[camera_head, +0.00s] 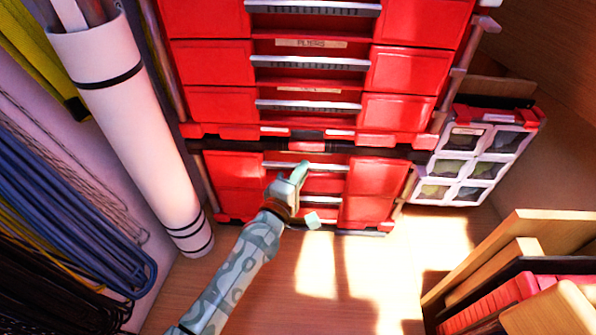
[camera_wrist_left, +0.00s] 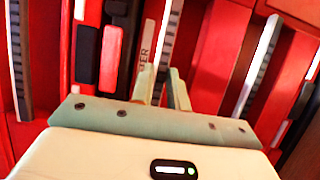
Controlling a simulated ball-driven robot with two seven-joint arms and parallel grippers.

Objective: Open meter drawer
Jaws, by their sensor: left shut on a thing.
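The lower red drawer cabinet (camera_head: 372,177) stands below a taller red drawer stack. In the left wrist view a label ending in "TER" (camera_wrist_left: 145,62) lies beside a grey drawer handle (camera_wrist_left: 171,32); this looks like the meter drawer. My left gripper (camera_head: 301,172), pale green, is at the upper handle (camera_head: 328,167) of the lower cabinet. In the wrist view its fingers (camera_wrist_left: 163,88) are shut on the meter drawer handle. The fingertips are largely hidden in the head view. I see no clear gap at the drawer front. My right gripper is not in view.
A white roll (camera_head: 140,125) leans at the left, beside hanging blue coiled lines (camera_head: 75,200). A clear-fronted organizer (camera_head: 470,160) stands right of the cabinet. Wooden boards and red items (camera_head: 500,300) fill the lower right. The sunlit floor (camera_head: 350,270) before the drawers is clear.

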